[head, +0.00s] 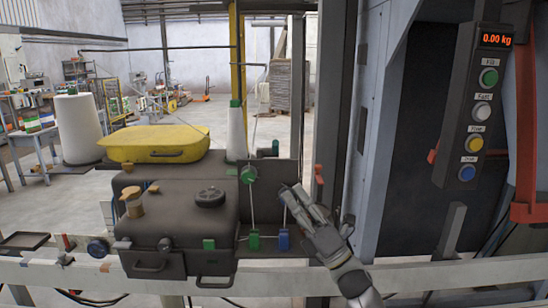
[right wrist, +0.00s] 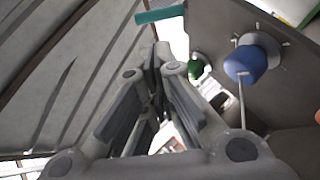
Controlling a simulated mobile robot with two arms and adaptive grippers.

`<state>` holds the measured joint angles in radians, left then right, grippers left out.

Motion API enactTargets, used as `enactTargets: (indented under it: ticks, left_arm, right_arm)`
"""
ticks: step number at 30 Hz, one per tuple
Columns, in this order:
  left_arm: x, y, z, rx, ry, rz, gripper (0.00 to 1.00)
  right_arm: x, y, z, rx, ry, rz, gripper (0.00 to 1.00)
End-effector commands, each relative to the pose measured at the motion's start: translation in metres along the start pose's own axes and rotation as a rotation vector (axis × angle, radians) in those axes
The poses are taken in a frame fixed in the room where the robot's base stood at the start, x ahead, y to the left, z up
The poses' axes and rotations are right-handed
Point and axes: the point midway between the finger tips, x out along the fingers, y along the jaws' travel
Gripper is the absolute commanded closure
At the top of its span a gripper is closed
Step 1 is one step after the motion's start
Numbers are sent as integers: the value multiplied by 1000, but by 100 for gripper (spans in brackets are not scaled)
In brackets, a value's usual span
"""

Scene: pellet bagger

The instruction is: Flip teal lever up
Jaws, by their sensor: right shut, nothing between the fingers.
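A teal bar (right wrist: 160,14) shows at the top of the right wrist view, beyond my fingertips and apart from them. I cannot tell for sure which head-view part it is. In the head view a green knob (head: 248,175) tops a thin upright rod on the dark machine, above a green block (head: 254,241) and a blue block (head: 283,241). My right gripper (head: 291,196) is shut and empty, to the right of the green knob and above the blue block. The fingers also show in the right wrist view (right wrist: 158,60). My left gripper is out of view.
In the right wrist view a blue knob (right wrist: 245,63) and a green knob (right wrist: 197,68) sit on the right. A yellow case (head: 153,143) lies on the dark machine (head: 180,215). A button panel (head: 478,110) reading 0.00 kg stands at right. A grey rail (head: 420,275) crosses in front.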

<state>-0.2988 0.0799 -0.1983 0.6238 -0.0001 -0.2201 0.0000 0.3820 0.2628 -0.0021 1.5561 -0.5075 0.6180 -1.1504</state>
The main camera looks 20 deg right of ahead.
Motion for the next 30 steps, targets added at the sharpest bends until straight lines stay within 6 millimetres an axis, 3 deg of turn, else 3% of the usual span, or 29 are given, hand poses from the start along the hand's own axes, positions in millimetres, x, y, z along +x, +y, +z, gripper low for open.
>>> enactTargets:
  ticks: [1, 6, 12, 18, 30]
  left_arm:
    - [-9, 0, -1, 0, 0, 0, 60]
    - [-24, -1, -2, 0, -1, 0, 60]
    - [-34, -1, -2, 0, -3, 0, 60]
    - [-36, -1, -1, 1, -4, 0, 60]
    - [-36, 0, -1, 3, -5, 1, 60]
  right_arm:
    - [16, 3, 3, 1, -1, 2, 100]
    - [51, 3, 3, 1, -1, 2, 100]
    - [79, 2, 2, 1, -1, 1, 100]
    - [89, 0, 0, -1, 0, 0, 100]
    - [90, 0, 0, 1, 0, -2, 100]
